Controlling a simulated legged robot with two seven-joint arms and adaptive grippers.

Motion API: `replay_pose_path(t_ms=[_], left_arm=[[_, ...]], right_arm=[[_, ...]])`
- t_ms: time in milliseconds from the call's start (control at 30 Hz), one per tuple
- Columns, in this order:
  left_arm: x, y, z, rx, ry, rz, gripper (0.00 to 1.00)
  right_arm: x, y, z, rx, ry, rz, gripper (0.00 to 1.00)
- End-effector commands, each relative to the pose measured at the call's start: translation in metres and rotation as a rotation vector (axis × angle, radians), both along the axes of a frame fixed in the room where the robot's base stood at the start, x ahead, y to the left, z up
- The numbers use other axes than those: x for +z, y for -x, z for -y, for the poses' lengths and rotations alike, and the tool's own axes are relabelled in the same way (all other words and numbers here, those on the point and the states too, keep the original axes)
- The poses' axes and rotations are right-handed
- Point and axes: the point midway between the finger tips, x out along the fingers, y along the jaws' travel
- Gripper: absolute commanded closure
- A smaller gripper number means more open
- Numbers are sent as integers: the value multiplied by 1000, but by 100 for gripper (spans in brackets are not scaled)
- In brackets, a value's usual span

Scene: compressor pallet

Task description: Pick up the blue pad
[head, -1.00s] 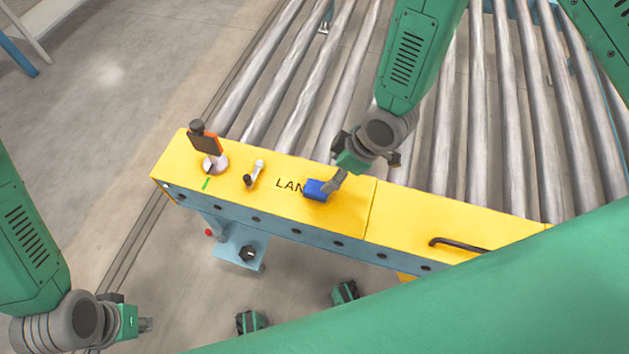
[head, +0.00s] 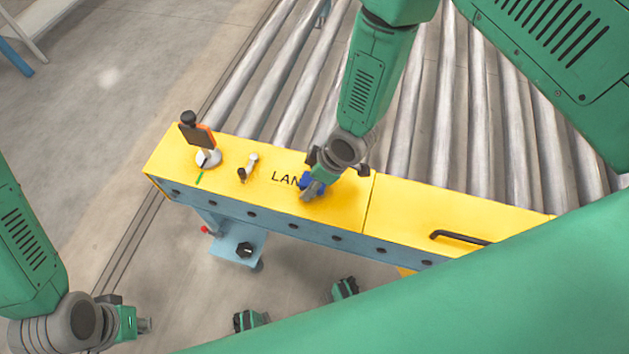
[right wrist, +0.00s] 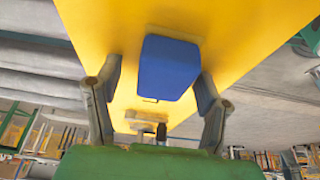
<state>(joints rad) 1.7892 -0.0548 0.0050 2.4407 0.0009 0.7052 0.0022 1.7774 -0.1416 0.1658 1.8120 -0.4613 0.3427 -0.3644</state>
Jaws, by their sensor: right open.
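The blue pad (head: 304,180) lies on the yellow top of the beam, beside the black lettering, partly hidden by my right gripper. My right gripper (head: 313,189) points down over it. In the right wrist view the pad (right wrist: 168,66) shows between the two spread fingers, with a gap at each side. The right gripper is open and holds nothing. My left gripper (head: 144,325) is at the lower left, over the floor and far from the pad. It is too small to tell whether it is open.
The yellow beam (head: 400,205) carries an orange and black upright device (head: 197,135), a small white-and-black lever (head: 248,167) and a black handle (head: 458,238). Metal rollers (head: 400,130) run behind it. Bare floor lies to the left.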

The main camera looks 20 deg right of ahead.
Motion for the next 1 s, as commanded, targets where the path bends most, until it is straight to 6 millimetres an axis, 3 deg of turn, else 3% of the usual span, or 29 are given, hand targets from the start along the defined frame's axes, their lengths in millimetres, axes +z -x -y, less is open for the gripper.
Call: replay_pose_path(t_ms=[33,133,167,567,1000], left_arm=[[0,0,0,0,0,0,100],[0,0,0,0,0,0,100],[0,0,0,0,0,0,100],[3,0,0,0,0,0,100],[23,0,0,0,0,0,100]], right_arm=[[0,0,0,0,0,0,41],[0,0,0,0,1,-1,76],[0,0,0,0,1,-1,81],[9,-1,1,0,-1,2,81],[89,-1,1,0,-1,2,81]])
